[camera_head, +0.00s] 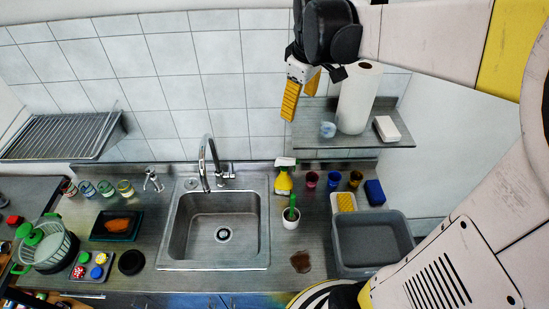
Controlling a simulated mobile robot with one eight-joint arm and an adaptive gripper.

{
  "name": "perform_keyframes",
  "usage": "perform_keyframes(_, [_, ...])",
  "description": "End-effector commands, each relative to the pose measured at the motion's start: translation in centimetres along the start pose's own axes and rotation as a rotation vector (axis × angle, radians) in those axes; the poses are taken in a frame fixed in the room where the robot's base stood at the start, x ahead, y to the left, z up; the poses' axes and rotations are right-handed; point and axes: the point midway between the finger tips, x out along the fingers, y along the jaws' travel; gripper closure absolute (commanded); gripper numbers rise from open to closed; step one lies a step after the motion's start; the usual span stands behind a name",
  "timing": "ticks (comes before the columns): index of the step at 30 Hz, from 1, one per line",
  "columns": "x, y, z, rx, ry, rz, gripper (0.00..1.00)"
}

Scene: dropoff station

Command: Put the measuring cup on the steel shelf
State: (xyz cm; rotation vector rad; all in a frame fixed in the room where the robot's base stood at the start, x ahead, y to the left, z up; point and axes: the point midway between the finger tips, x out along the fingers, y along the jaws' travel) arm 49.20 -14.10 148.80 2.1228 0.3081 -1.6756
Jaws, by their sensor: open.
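A small pale blue-white cup (328,130), which looks like the measuring cup, rests on the steel shelf (360,141) near its left end. It is too small to make out any markings. The shelf is on the back wall, right of the sink. My gripper (301,100) points down in front of the wall tiles, up and to the left of the cup. Its two yellow fingers are apart with nothing between them, and they look clear of the cup.
A paper towel roll (358,98) and a white box (387,129) stand on the shelf. Below are a spray bottle (284,182), several small colored cups, a grey tub (371,241) and the sink (216,230). A wire rack (62,136) is at left.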

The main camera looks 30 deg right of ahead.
Motion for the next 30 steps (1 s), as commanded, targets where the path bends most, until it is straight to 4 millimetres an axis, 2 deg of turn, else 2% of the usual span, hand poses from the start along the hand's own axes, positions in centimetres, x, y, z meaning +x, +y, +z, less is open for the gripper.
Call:
perform_keyframes(1, [-1.0,-2.8,0.3,0.040,0.036,0.017,0.30])
perform_keyframes(6, [-2.6,-10.4,2.0,0.219,0.173,0.050,0.30])
perform_keyframes(9, [-2.6,-14.0,3.3,0.315,0.252,0.046,0.30])
perform_keyframes(12, [-2.2,-16.6,4.4,0.391,0.314,0.033,0.30])
perform_keyframes(15, [-1.8,-18.1,5.1,0.444,0.356,0.019,0.30])
perform_keyframes(18, [-1.6,-18.9,5.5,0.471,0.376,0.011,0.30])
perform_keyframes(30, [-1.1,-19.0,5.6,0.479,0.380,0.009,0.30])
